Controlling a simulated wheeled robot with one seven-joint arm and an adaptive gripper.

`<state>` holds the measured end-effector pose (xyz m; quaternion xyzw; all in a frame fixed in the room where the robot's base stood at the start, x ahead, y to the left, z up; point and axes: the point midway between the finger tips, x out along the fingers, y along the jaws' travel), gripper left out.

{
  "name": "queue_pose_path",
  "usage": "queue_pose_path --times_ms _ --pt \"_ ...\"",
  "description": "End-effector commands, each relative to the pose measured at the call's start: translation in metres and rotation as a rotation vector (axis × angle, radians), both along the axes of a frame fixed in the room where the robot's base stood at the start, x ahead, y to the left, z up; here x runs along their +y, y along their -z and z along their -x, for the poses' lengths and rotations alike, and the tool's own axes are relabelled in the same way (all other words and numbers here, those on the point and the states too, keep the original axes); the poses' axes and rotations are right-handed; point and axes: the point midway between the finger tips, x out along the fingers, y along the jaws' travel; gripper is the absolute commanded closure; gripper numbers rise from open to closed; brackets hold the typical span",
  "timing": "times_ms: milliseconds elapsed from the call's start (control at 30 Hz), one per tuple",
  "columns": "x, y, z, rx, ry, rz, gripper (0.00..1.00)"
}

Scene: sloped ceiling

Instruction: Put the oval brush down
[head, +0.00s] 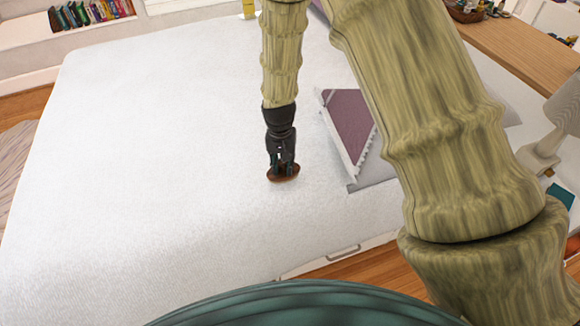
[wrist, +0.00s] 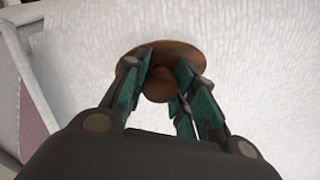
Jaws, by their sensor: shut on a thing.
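The oval brush (head: 284,175) is a brown oval piece at the end of my gripper (head: 281,163) in the head view, over the white bed (head: 160,150). In the wrist view the brush (wrist: 185,56) shows its brown oval body and a rounded knob. The teal-padded fingers of my gripper (wrist: 165,85) are on either side of the knob and shut on it. The brush is at or close to the bed surface; I cannot tell whether it touches.
A purple and white pillow (head: 350,122) lies just right of my gripper. A wooden table (head: 520,45) with a basket (head: 466,10) is at the upper right. Books (head: 90,12) stand at the upper left. The bed left of my gripper is clear.

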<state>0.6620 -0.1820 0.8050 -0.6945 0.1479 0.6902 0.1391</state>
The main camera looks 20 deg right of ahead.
Motion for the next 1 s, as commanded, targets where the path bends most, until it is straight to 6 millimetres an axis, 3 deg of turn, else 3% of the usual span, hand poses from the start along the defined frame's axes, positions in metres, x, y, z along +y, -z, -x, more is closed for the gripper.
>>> queue_pose_path --times_ms 233,533,933,967,1000 --pt "-0.011 0.01 -0.008 0.006 0.005 -0.014 1.0" --pt "-0.005 0.033 -0.005 0.002 0.002 -0.006 1.0" --pt "-0.006 0.039 -0.005 0.001 0.004 -0.007 1.0" --pt "-0.006 0.038 -0.005 0.0 0.004 -0.007 0.68" --pt "-0.005 0.038 -0.005 0.001 0.004 -0.006 0.6"
